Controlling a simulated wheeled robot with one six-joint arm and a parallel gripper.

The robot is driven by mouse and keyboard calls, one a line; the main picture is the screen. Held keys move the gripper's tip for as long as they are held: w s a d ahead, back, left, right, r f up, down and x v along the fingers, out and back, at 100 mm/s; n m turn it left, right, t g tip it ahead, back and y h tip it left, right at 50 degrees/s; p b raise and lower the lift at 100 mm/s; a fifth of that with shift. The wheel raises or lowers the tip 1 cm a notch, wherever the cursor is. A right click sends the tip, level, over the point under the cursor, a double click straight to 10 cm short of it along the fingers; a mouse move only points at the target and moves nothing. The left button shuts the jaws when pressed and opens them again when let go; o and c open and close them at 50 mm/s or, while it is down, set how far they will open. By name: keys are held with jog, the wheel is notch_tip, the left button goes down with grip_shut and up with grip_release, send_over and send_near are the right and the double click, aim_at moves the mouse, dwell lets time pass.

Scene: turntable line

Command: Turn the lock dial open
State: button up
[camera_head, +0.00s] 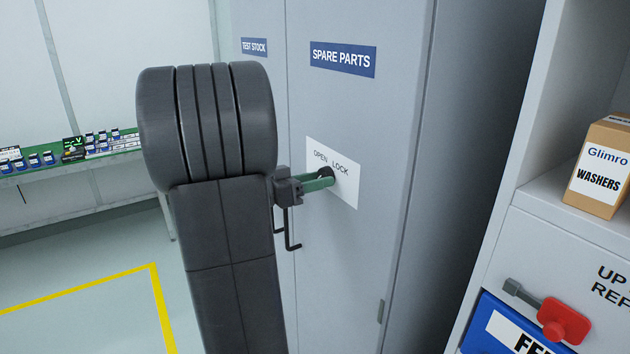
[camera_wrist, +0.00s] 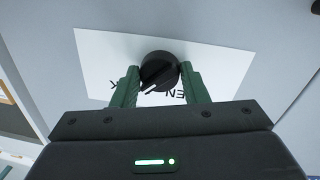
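The black round lock dial (camera_wrist: 160,70) sits on a white plate (camera_wrist: 95,50) marked OPEN and LOCK, on a grey cabinet door. In the wrist view the lettering is upside down. The dial's white mark points to the lower left, on the LOCK side. My gripper (camera_wrist: 160,80) has its two green fingers on either side of the dial, close against it with no clear gap. In the head view my gripper (camera_head: 325,180) reaches the dial (camera_head: 325,173) from the left, and its fingers partly cover the dial.
The grey cabinet (camera_head: 400,60) carries a SPARE PARTS sign (camera_head: 343,58). Green-topped shelving (camera_head: 80,155) stands at left. Yellow lines mark open floor.

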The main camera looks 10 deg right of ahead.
jog(key=shift+f+n+b, duration=0.3)
jog(key=shift+n+b, duration=0.1)
jog(key=shift+b, duration=1.35)
jog(key=n+b, duration=0.3)
jog(key=n, duration=0.3)
jog(key=n+t+b, duration=0.1)
jog(key=n+b, duration=0.2)
jog(key=n, duration=0.3)
jog(key=n+b, duration=0.3)
jog(key=n, duration=0.3)
jog(key=shift+s+r+t, duration=0.25)
jog(key=shift+r+t, duration=0.1)
jog(key=shift+t, duration=0.05)
jog(key=o, duration=1)
jog(key=v, duration=0.4)
jog(key=b+v, duration=0.1)
jog(key=v, duration=0.8)
jog(key=shift+s+a+f, duration=0.1)
jog(key=shift+a+f, duration=0.2)
jog(key=shift+a, duration=0.05)
